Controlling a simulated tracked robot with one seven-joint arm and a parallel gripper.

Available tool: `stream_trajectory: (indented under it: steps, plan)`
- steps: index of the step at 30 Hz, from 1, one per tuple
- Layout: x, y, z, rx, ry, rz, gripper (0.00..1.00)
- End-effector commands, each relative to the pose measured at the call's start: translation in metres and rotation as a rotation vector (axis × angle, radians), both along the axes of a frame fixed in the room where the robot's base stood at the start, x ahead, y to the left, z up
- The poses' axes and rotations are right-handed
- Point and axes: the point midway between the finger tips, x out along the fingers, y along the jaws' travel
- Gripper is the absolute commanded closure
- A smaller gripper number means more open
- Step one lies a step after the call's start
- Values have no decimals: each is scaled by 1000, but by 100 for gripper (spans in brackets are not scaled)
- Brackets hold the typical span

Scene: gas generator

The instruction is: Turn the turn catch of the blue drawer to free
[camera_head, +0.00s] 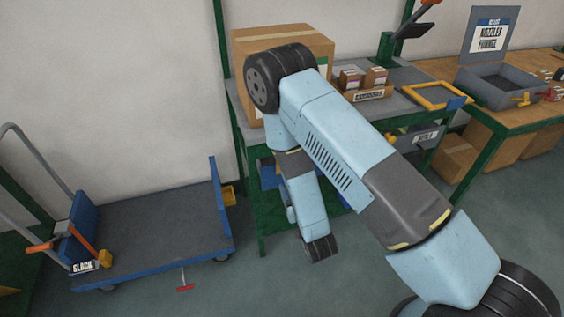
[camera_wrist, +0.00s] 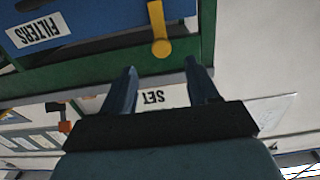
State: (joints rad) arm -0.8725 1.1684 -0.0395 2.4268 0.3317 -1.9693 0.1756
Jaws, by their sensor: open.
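In the wrist view, which shows labels upside down, the blue drawer (camera_wrist: 95,22) fills the upper left and bears a white FILTERS label (camera_wrist: 38,31). The yellow turn catch (camera_wrist: 157,24) is a short bar with a round end, standing upright in the picture. It reaches across the drawer's edge area onto the green frame. My gripper (camera_wrist: 161,72) is open and empty, its two fingers pointing toward the catch with a gap between. Neither finger touches it. In the head view my arm covers much of the bench's lower part, and I cannot make out the catch or the fingers.
A green-framed bench (camera_head: 253,215) holds a large cardboard box (camera_head: 295,38) and a small parts tray (camera_head: 368,95). A blue trolley (camera_head: 150,225) stands at left. In the wrist view, a SET label (camera_wrist: 153,97) shows behind my fingers. Open floor lies before the bench.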

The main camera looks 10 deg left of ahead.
Motion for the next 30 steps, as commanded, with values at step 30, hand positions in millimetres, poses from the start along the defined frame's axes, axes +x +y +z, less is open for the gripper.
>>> stream_trajectory:
  steps: [30]
  plan:
    - [61,37,9,15,-20,-1,41]
